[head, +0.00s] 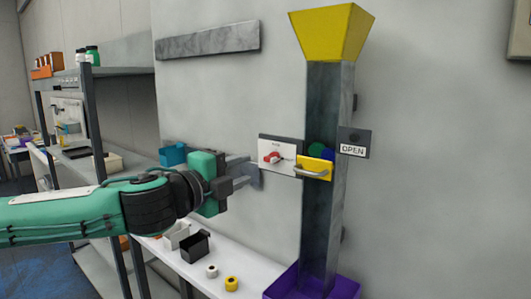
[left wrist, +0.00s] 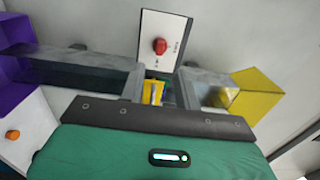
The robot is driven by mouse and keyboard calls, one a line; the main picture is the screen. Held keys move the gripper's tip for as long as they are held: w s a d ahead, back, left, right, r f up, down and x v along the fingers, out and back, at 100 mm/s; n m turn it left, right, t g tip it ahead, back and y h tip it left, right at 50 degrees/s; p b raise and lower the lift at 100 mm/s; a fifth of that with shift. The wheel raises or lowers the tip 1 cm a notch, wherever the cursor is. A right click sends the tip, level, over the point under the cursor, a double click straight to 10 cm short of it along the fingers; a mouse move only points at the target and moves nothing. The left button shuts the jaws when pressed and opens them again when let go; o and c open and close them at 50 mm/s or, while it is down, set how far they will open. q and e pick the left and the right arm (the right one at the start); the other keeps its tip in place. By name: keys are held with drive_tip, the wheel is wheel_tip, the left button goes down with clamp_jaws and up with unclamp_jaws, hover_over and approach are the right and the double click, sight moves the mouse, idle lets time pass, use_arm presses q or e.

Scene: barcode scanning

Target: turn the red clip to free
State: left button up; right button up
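The red clip (head: 271,157) sits on a white panel (head: 287,146) on the left side of the grey column. It also shows in the left wrist view (left wrist: 160,46) as a red knob near the top centre, beyond the fingers. My left gripper (head: 250,174) is open and empty, just left of the panel in the head view, its grey fingers pointing towards it. In the left wrist view, a gap shows between the fingers. The fingers look apart from the clip. The exact depth between them is hard to tell. My right gripper is not in view.
The column (head: 323,110) has a yellow funnel (head: 328,30) on top, a yellow door with a handle (head: 315,169), an OPEN sign (head: 353,150) and a purple bin (head: 345,288) below. A white bench (head: 205,281) holds small boxes and rolls. A shelf rack stands left.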

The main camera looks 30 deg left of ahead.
sight(268, 161)
use_arm(q)
drive_tip(key=w+p, duration=0.1)
drive_tip(key=w, duration=0.1)
drive_tip(key=w+p, duration=0.1)
drive_tip(key=p, duration=0.1)
drive_tip(key=w+p, duration=0.2)
drive_tip(key=shift+w+d+r, duration=0.15)
drive_tip(key=shift+w+d, duration=0.1)
drive_tip(key=shift+w, duration=0.1)
drive_tip(key=shift+w+d+p, duration=0.1)
drive_tip(key=shift+w+p, duration=0.75)
drive_tip(key=shift+w, duration=0.55)
drive_tip(key=c, duration=0.7)
drive_tip(key=shift+o, duration=0.2)
drive_tip(key=shift+f, duration=0.2)
